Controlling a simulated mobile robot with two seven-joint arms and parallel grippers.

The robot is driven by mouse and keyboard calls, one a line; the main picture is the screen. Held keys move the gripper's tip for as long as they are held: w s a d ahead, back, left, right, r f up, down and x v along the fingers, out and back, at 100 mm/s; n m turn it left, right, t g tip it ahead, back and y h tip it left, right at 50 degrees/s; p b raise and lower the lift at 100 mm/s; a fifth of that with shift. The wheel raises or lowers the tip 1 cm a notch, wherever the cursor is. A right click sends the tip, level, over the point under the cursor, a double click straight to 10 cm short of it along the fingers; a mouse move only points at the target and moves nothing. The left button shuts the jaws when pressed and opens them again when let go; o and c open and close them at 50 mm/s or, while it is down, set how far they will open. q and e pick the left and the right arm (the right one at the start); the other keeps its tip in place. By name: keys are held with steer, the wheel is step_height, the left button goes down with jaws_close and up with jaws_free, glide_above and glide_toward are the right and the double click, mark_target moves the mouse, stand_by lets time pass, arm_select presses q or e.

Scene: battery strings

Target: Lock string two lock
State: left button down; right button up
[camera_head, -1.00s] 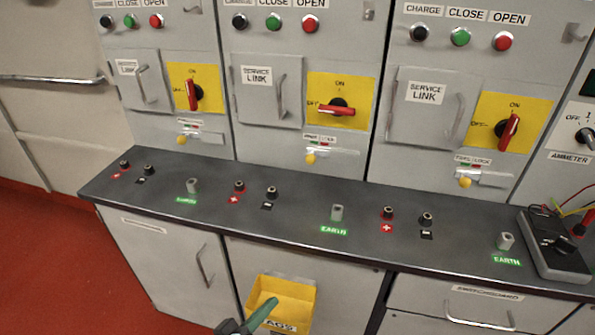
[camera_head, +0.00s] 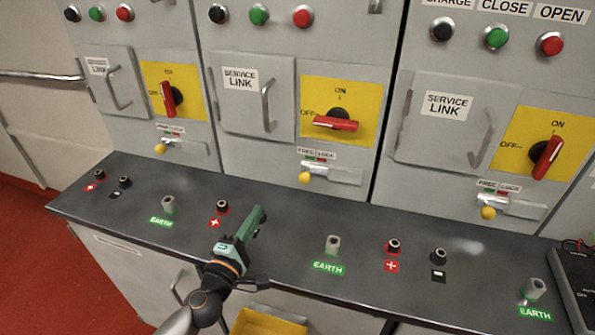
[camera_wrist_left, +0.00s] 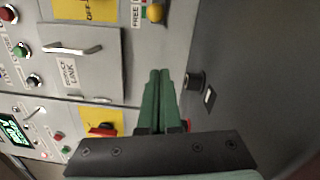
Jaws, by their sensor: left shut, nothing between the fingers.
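The string two lock is a yellow knob (camera_head: 305,177) at the left end of its metal slide on the middle cabinet, on the FREE side of its FREE/LOCK label (camera_head: 317,155). Its red rotary handle (camera_head: 336,123) lies horizontal, toward OFF. My left gripper (camera_head: 258,215) is shut and empty above the bench, below and left of the knob and apart from it. In the left wrist view its green fingers (camera_wrist_left: 158,80) are together, and the yellow knob (camera_wrist_left: 155,13) shows at the top. My right gripper is not in view.
The dark bench (camera_head: 300,225) carries red and black terminals and earth posts (camera_head: 333,244) in front of the cabinets. A left yellow knob (camera_head: 160,148) and a right one (camera_head: 488,213) sit on neighbouring cabinets. A meter (camera_head: 575,275) stands at right.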

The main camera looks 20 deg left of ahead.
mark_target(306, 183)
arm_select(q)
steer(key=shift+w, duration=0.2)
steer(key=shift+s+r, duration=0.1)
steer(key=shift+s, duration=0.1)
steer(key=w, duration=0.9)
steer(key=shift+w+d+r+b, duration=0.2)
steer(key=shift+w+d+b, duration=0.1)
steer(key=shift+w+d, duration=0.1)
steer(key=d, duration=0.3)
steer(key=shift+w+r, duration=0.35)
steer(key=shift+d, duration=0.45)
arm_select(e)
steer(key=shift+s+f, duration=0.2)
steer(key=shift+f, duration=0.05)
arm_select(q)
steer(key=d, duration=0.3)
steer(key=shift+d+r+p, duration=0.1)
steer(key=shift+d+p, duration=0.25)
steer(key=shift+p, duration=0.05)
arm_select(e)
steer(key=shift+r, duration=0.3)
arm_select(q)
steer(key=shift+a, duration=0.1)
